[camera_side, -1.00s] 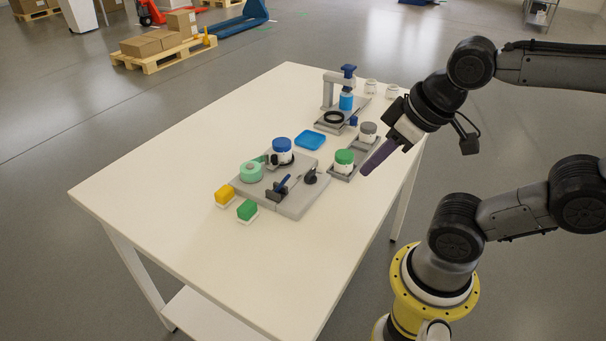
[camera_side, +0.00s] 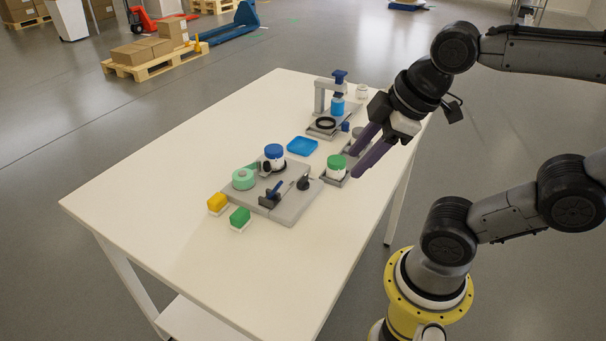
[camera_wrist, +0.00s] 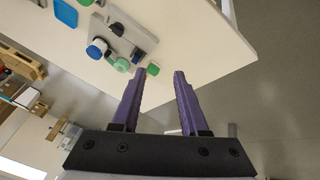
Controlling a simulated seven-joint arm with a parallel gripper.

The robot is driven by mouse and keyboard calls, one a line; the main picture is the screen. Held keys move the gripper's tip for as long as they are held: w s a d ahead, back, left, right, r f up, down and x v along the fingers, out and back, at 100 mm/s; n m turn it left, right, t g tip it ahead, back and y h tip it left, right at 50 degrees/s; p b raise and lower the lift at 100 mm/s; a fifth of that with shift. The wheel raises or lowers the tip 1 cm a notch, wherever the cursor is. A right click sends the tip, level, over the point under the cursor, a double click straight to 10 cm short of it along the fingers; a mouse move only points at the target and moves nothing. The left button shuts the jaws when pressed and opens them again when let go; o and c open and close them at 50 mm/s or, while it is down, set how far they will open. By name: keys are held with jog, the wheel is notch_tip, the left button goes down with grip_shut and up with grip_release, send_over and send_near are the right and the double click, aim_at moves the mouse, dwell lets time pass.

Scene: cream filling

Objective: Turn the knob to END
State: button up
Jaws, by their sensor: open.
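A small black knob (camera_side: 304,183) stands on the right part of a grey plate (camera_side: 295,210) on the white table. I take the dark round shape on the plate in the wrist view (camera_wrist: 117,29) to be the same knob. Its markings and the word END are too small to read. My gripper (camera_side: 356,162) is open and empty, with two purple fingers. It hangs above the table's right side, up and to the right of the knob and apart from it. In the wrist view the fingertips (camera_wrist: 160,73) are spread, with the plate beyond them at upper left.
The plate also carries a blue-lidded jar (camera_side: 273,152), a green tape roll (camera_side: 243,178) and a dark blue lever part (camera_side: 272,193). A green-lidded jar (camera_side: 336,165) is close to my fingers. Yellow (camera_side: 218,202) and green (camera_side: 239,218) blocks lie left. The table's front is clear.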

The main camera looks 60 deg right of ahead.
jog(key=w+d+r+n+g, duration=0.1)
jog(key=w+d+r+n, duration=0.15)
jog(key=w+n, duration=0.3)
jog(key=n+g, duration=0.5)
jog(key=n, duration=0.1)
send_over(303, 178)
notch_tip(303, 178, down, 8)
notch_tip(303, 178, down, 13)
jog(key=shift+f, duration=0.15)
grip_shut()
